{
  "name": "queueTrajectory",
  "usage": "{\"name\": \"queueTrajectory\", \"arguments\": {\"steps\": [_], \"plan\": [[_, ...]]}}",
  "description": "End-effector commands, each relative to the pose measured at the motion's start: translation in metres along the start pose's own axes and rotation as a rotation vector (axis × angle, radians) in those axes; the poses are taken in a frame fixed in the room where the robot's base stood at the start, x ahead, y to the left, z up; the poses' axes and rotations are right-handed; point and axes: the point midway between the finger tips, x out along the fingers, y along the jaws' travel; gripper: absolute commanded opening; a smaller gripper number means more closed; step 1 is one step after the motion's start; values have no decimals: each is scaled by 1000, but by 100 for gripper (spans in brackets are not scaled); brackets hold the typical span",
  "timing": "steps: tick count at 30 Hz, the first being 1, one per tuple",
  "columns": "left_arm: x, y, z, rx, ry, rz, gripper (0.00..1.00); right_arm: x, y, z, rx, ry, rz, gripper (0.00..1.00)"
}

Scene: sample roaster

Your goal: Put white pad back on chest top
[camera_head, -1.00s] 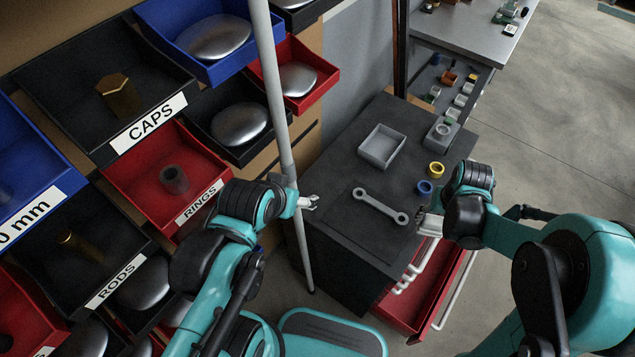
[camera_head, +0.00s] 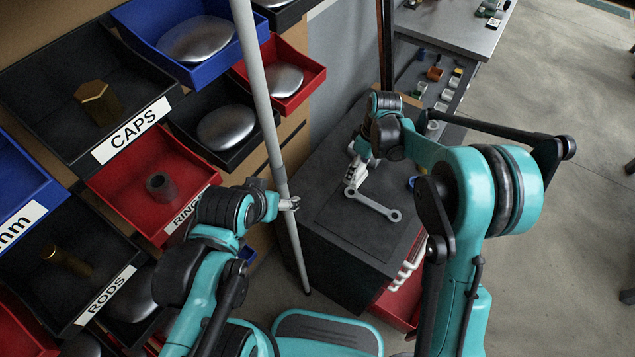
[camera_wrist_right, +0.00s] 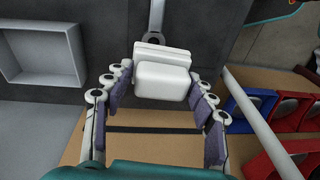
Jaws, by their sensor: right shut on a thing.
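The white pad (camera_wrist_right: 163,80) is a rounded white block between the fingers of my right gripper (camera_wrist_right: 160,97) in the right wrist view. My right gripper (camera_head: 357,172) is shut on it over the dark chest top (camera_head: 335,225), beside the grey wrench (camera_head: 373,204). I cannot tell whether the pad touches the top. One wrench end shows just past the pad in the wrist view (camera_wrist_right: 157,20). My left gripper (camera_head: 289,203) is at the grey pole; its fingers are too small to judge.
The grey pole (camera_head: 262,110) stands between the part bins and the chest. The red drawer (camera_head: 392,308) at the chest's front is partly hidden by my right arm. The front chest top is clear.

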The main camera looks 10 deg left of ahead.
Motion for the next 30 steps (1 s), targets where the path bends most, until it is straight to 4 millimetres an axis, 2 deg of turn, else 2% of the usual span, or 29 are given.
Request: {"name": "queueTrajectory", "arguments": {"steps": [5, 12, 18, 25, 30], "plan": [[5, 0, 3, 0, 0, 0, 77, 13, -4, -26, -76, 0, -14, 20], [22, 0, 16, 0, 0, 0, 77, 56, -12, -76, -77, 0, -14, 20], [31, 0, 22, 0, 0, 0, 77, 80, -17, -109, -74, 0, -14, 20], [35, 0, 25, 0, 0, 0, 77, 92, -18, -118, -70, 0, -13, 20], [46, 0, 33, 0, 0, 0, 77, 118, -15, -114, -70, 0, -13, 20]]}}
